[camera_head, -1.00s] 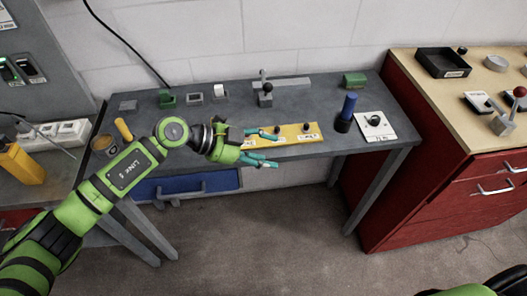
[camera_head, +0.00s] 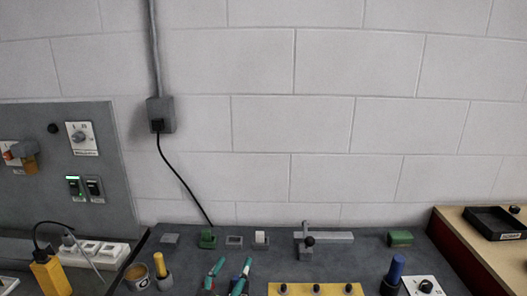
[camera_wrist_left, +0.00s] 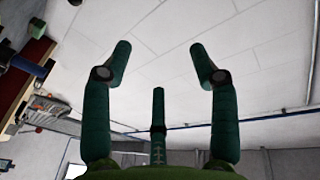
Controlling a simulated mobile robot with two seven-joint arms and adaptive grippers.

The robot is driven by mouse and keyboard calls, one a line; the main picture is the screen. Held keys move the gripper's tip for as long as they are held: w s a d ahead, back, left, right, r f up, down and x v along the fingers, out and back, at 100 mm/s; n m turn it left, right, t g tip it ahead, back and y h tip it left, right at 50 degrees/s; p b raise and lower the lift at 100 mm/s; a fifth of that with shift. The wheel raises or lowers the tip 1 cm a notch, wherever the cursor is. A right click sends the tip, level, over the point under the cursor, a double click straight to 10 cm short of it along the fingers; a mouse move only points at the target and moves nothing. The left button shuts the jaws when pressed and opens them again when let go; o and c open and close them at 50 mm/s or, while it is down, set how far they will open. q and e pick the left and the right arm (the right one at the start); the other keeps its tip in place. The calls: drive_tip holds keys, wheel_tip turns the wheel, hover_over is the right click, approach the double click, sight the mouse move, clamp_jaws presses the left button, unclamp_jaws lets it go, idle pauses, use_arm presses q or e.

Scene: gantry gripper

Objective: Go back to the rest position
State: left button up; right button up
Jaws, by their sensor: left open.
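My left gripper (camera_head: 234,264) shows at the bottom of the head view, with teal fingers pointing up in front of the grey table. In the left wrist view its three teal fingers (camera_wrist_left: 160,55) are spread apart with nothing between them. Behind them are the pale wall and the room, seen tilted. The palm and the rest of my left arm are below the head view. My right gripper is not in view.
The grey table (camera_head: 350,262) carries a yellow panel (camera_head: 300,290) with black knobs, a blue-handled tool (camera_head: 394,272), a green block (camera_head: 400,238) and a lever fixture (camera_head: 306,246). A wooden counter with a black tray (camera_head: 497,222) is at right, a grey switch panel (camera_head: 110,185) at left.

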use_arm(q)
drive_tip(key=s+a+f+n+g+y, duration=0.4)
drive_tip(key=s+a+f+g+y, duration=0.4)
drive_tip(key=f, duration=0.6)
drive_tip(key=s+a+f+g+h, duration=0.2)
drive_tip(key=s+a+f+g, duration=0.15)
drive_tip(key=s, duration=0.65)
drive_tip(key=s+a+f+g+h, duration=0.15)
drive_tip(key=s+f+g, duration=0.3)
drive_tip(key=s, duration=0.55)
wheel_tip(320, 180, down, 24)
drive_tip(key=s+b, duration=0.1)
drive_tip(key=b, duration=0.1)
drive_tip(key=s+a+f+g+b, duration=0.1)
drive_tip(key=s+a+f, duration=0.2)
drive_tip(key=s+f, duration=1.3)
drive_tip(key=shift+f+y+b, duration=0.35)
drive_tip(key=shift+b, duration=0.05)
drive_tip(key=shift+s, duration=0.1)
